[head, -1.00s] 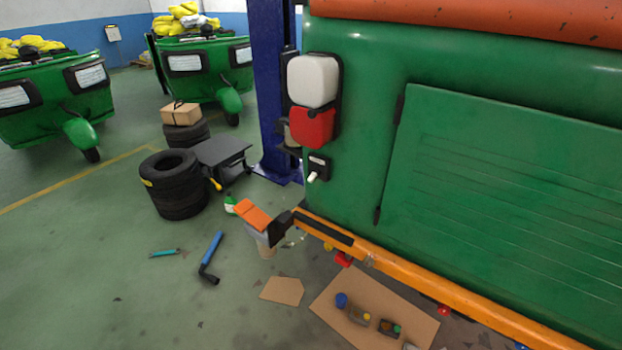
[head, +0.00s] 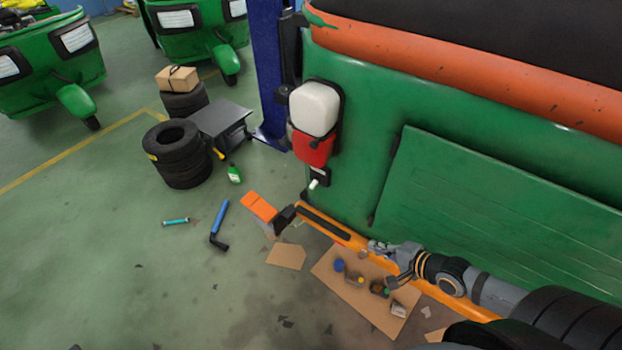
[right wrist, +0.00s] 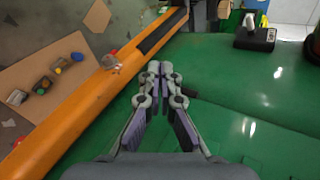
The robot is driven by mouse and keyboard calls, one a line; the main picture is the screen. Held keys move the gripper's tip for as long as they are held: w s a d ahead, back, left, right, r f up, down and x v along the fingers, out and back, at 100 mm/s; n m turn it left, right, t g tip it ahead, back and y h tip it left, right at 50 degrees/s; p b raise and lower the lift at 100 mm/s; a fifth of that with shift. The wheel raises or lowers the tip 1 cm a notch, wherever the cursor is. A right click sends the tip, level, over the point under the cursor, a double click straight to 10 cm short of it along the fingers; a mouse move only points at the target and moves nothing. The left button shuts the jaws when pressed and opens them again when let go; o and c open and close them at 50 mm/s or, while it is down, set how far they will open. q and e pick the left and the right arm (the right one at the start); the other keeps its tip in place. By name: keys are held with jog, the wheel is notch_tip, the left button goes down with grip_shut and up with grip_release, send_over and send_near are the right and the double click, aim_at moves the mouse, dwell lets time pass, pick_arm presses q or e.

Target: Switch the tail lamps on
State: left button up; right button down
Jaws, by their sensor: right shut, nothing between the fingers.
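The tail lamp has a white upper lens (head: 314,108) and a red lower lens (head: 312,148), on the left edge of the green rickshaw body. Neither lens clearly glows. Below it is a small black switch box (head: 321,174) with a white lever (head: 314,184) that points down and left in the head view. In the right wrist view the switch box (right wrist: 258,40) and its white lever (right wrist: 249,21) show at the top right. My right gripper (head: 376,248) is shut and empty, right of and below the switch, apart from it; its fingertips (right wrist: 160,68) meet in the right wrist view. My left gripper is out of view.
Cardboard (head: 330,270) with small parts lies on the floor. A blue post (head: 269,80) stands behind the lamp. Stacked tires (head: 178,165) are farther left.

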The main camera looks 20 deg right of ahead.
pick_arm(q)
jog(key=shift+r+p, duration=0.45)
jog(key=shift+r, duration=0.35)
pick_arm(e)
jog(key=w+r+m+t+y, duration=0.2)
jog(key=w+r+m, duration=0.2)
jog(key=r+m, duration=0.5)
jog(key=shift+r+m+y, duration=0.3)
jog(key=shift+m+y, duration=0.1)
jog(key=shift+m, duration=0.5)
jog(key=shift+a, duration=0.1)
jog(key=b, duration=0.9)
send_near(314, 183)
jog(key=w+a+f, duration=0.4)
jog(key=w+f, duration=0.2)
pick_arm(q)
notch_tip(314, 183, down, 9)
pick_arm(e)
jog(key=shift+d+r, duration=0.1)
jog(key=shift+r, duration=0.1)
jog(key=shift+w, duration=0.1)
